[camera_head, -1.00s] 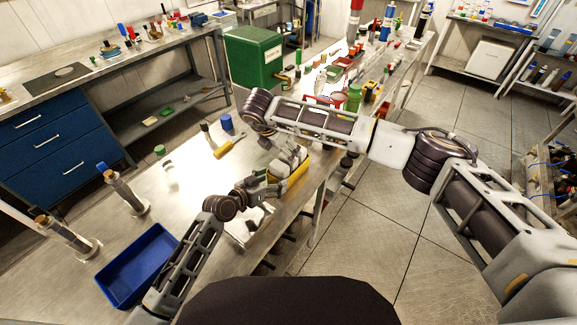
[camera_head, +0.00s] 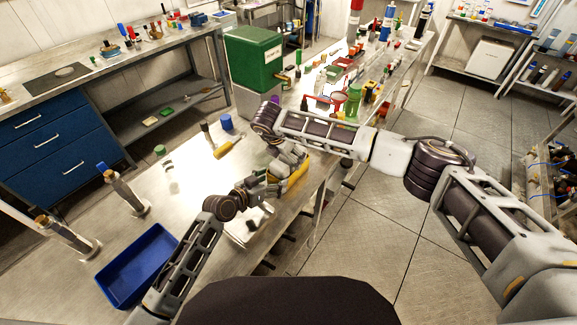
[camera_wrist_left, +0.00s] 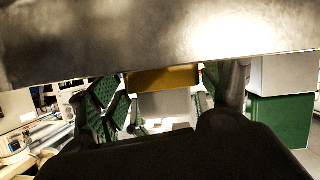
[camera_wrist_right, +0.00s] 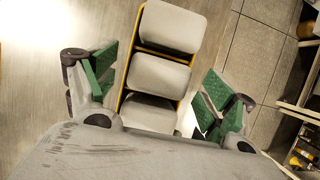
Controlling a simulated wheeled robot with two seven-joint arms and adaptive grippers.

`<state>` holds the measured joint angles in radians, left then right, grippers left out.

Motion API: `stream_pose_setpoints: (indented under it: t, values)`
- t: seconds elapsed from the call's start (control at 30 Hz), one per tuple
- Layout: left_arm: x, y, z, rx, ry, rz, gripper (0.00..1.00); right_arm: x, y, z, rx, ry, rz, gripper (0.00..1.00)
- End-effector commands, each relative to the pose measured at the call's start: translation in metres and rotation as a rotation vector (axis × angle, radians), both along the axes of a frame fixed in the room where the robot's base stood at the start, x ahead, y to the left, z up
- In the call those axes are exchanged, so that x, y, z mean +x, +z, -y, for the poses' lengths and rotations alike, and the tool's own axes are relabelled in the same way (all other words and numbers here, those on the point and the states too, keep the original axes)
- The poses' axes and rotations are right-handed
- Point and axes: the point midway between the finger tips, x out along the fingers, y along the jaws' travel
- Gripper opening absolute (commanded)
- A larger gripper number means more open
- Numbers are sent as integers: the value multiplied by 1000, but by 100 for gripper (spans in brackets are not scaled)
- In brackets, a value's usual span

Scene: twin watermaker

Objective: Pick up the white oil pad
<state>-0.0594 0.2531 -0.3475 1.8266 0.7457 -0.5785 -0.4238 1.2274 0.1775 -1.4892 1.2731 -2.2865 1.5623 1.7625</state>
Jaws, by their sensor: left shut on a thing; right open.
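A yellow holder (camera_head: 296,176) carries three whitish-grey pads; the right wrist view shows the near pad (camera_wrist_right: 148,112), the middle pad (camera_wrist_right: 158,73) and the far pad (camera_wrist_right: 172,27) in a row. My left gripper (camera_head: 272,187) is shut on the holder at the table's right edge. The holder's yellow side (camera_wrist_left: 163,78) shows between its fingers in the left wrist view. My right gripper (camera_wrist_right: 150,88) is open above the holder, its green-lined fingers on either side of the near pads, with visible gaps. In the head view the hands partly hide the pads.
A blue tray (camera_head: 138,266) lies at the table's front left. A yellow-handled tool (camera_head: 226,148), a blue-capped container (camera_head: 227,122) and corked cylinders (camera_head: 125,192) stand or lie on the table (camera_head: 190,200). A green box (camera_head: 254,58) is at the back. Open floor lies right of the table.

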Motion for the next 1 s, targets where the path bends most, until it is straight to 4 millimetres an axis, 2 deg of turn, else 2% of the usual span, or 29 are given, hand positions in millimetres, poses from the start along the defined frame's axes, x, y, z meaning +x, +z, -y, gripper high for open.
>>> stream_pose_setpoints:
  t: [0.3, 0.63, 1.0]
  values:
    - [-1, -3, 0, 2, -1, -6, 53, 0, 0, 0, 0, 0, 0, 84]
    - [-1, -3, 0, 2, -1, -6, 53, 0, 0, 0, 0, 0, 0, 43]
    - [-1, -3, 0, 2, -1, -6, 53, 0, 1, 0, 0, 0, 0, 42]
